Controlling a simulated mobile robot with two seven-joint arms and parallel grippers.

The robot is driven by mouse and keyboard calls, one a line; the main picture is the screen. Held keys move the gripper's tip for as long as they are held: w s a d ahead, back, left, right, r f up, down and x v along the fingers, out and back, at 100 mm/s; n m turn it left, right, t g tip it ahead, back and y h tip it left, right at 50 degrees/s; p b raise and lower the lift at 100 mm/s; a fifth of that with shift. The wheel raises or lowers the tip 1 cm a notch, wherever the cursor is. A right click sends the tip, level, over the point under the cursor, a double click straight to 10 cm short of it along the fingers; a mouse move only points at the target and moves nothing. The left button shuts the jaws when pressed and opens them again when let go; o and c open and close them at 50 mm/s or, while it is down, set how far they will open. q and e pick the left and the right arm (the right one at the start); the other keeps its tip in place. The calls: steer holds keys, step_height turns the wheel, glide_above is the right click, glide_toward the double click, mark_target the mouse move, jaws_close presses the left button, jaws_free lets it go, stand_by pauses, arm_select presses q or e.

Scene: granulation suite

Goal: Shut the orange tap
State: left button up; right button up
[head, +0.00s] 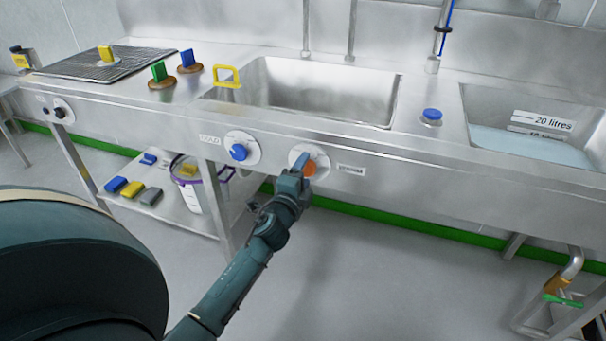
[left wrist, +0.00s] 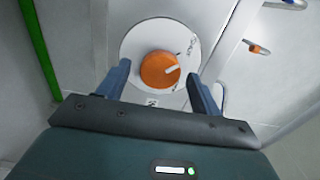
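The orange tap (head: 310,169) is a round knob on a white disc on the front panel of the steel sink unit. In the left wrist view the orange knob (left wrist: 160,70) shows face-on, with a white mark pointing toward the upper right. My left gripper (head: 301,166) is in front of it and partly covers it in the head view. In the left wrist view my left gripper (left wrist: 159,72) is open, with one blue-grey finger on each side of the knob and a gap at both sides. Whether the fingertips reach past its face is unclear. My right gripper is not in view.
A blue tap (head: 238,152) on a white disc is left of the orange one. The right basin (head: 590,125) holds water. A low shelf (head: 180,212) carries coloured blocks and a bucket.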

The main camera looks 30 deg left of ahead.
arm_select(q)
steer(key=v, duration=1.3)
steer(key=shift+s, duration=0.1)
steer(key=s+d+f+n+g+h, duration=0.2)
steer(key=s+d+n+h, duration=0.3)
steer(key=s+d+n, duration=0.3)
steer(key=s+d+f+n+g+h, duration=0.15)
steer(key=s+d+n+h, duration=0.35)
steer(key=d, duration=0.5)
steer(key=r+g+y+p, duration=0.1)
steer(key=r+p, duration=0.1)
steer(key=p, duration=0.5)
steer(key=r+m+g+y+p, duration=0.1)
steer(key=r+g+p, duration=0.1)
steer(key=p, duration=0.6)
steer(key=shift+s+a+r+p, duration=0.1)
steer(key=shift+a+r+p, duration=0.05)
steer(key=shift+a+p, duration=0.15)
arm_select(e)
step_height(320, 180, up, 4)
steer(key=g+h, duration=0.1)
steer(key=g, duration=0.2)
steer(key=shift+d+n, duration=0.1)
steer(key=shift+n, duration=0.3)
